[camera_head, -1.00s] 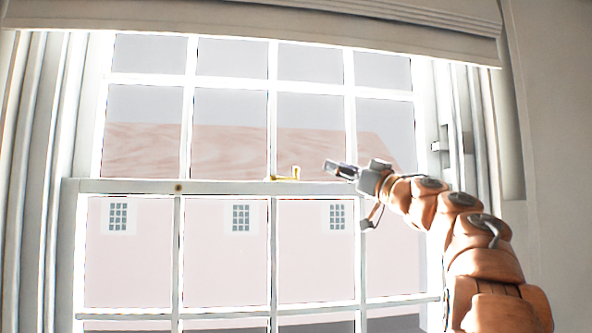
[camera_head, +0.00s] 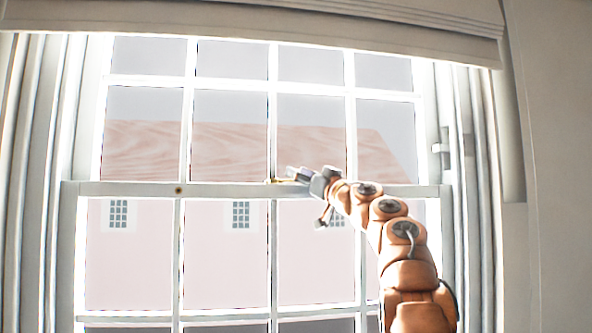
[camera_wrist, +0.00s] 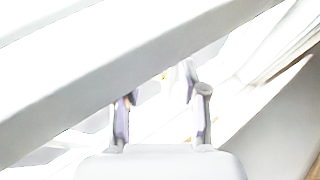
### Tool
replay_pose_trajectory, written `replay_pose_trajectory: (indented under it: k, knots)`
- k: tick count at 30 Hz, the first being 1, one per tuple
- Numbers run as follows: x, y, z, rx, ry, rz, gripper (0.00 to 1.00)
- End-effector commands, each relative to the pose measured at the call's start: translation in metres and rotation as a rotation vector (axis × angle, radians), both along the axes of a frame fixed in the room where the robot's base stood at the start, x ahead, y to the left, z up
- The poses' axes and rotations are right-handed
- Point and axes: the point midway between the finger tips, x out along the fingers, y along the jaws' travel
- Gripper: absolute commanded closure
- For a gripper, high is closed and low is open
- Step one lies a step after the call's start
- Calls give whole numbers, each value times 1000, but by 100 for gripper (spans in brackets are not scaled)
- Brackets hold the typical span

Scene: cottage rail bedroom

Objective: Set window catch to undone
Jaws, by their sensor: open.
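The window catch (camera_head: 273,181) is a small brass fitting on top of the sash window's middle rail (camera_head: 225,189). Only its left part shows in the head view; my gripper covers the rest. My gripper (camera_head: 290,172) is open and its fingertips are right at the catch. I cannot tell whether they touch it. In the wrist view the two fingers (camera_wrist: 160,92) stand apart beside the pale rail (camera_wrist: 130,75), which runs diagonally. A small gold fleck near the fingers may be the catch, but it is too washed out to tell.
The window's glazing bars (camera_head: 272,120) and panes lie close in front of my arm. A blind (camera_head: 250,20) hangs across the top. A pale wall (camera_head: 555,170) is at right. A pinkish building with several small windows shows outside.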

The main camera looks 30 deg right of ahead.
Motion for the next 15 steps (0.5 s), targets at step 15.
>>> replay_pose_trajectory:
  k: [15]
  knots:
    - [17,3,8,1,-2,-2,57]
